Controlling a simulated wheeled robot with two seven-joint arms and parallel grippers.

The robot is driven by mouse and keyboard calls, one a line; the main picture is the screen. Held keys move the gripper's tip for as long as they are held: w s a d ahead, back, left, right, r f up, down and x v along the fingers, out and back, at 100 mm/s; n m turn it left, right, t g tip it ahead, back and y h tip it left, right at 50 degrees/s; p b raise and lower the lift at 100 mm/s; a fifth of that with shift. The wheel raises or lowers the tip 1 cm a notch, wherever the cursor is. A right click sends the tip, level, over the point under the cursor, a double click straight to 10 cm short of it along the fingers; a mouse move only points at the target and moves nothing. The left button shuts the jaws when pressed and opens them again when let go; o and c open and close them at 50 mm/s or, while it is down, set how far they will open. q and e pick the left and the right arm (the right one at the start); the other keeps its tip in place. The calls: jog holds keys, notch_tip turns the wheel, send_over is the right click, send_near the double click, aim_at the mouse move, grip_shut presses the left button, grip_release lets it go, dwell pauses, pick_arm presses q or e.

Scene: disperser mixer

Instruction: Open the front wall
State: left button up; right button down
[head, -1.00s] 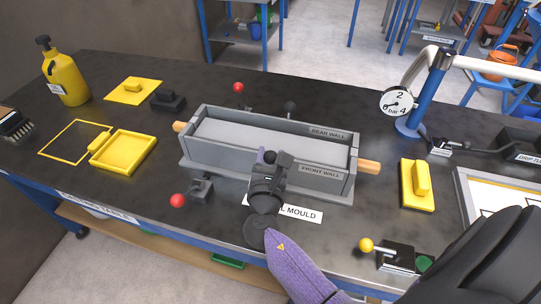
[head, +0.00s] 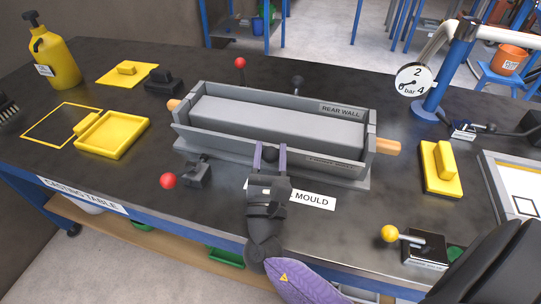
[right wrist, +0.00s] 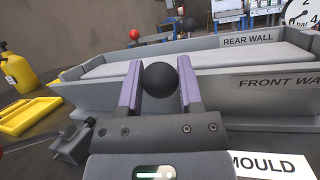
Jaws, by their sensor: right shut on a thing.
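The grey mould stands in the middle of the table. Its front wall (head: 220,142) leans outward at the top, away from the grey block (head: 270,118) inside, and its label is foreshortened. The rear wall (head: 300,104) is upright. My right gripper (head: 270,156) is shut on a black ball knob (right wrist: 160,79) at the middle of the front wall, with one purple finger on each side. The front wall also shows in the right wrist view (right wrist: 230,92). My left gripper is not in view.
A clamp with a red ball (head: 168,181) sits at the mould's front left. Wooden handles (head: 387,147) stick out at the ends. A yellow-knobbed lever (head: 389,233) stands front right, a yellow float (head: 441,167) right. The table front is mostly clear.

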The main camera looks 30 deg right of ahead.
jog(key=shift+s+a+f, duration=0.35)
jog(key=shift+a+f, duration=0.05)
jog(key=shift+f, duration=0.1)
jog(key=shift+c, duration=1.4)
grip_release()
jog(key=v, duration=1)
jog(key=shift+r+b, duration=0.1)
jog(key=shift+b, duration=0.25)
jog(key=shift+c, duration=0.2)
